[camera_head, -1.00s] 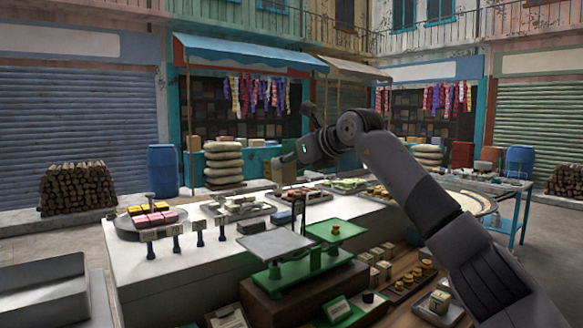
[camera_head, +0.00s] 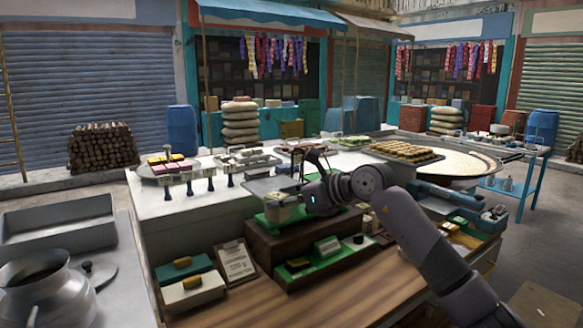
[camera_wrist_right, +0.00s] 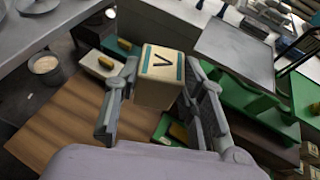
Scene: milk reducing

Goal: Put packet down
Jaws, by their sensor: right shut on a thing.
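The packet, a cream box with teal stripes and a dark V-like mark, sits between the fingers in the right wrist view (camera_wrist_right: 160,72). My right gripper (camera_wrist_right: 158,92) is shut on it. In the head view the packet (camera_head: 279,209) shows small at the end of my right gripper (camera_head: 289,203). It is in front of the green balance scale, near the scale's metal pan (camera_head: 267,187). From these views I cannot tell whether the packet touches anything below. My left gripper is not in view.
The green scale (camera_wrist_right: 258,98) stands close to the right of the packet in the wrist view. A wooden counter (camera_head: 300,290) has free room in front. Small boxes (camera_head: 192,289) and a clipboard (camera_head: 236,262) lie at its left. A metal jug (camera_head: 45,295) stands further left.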

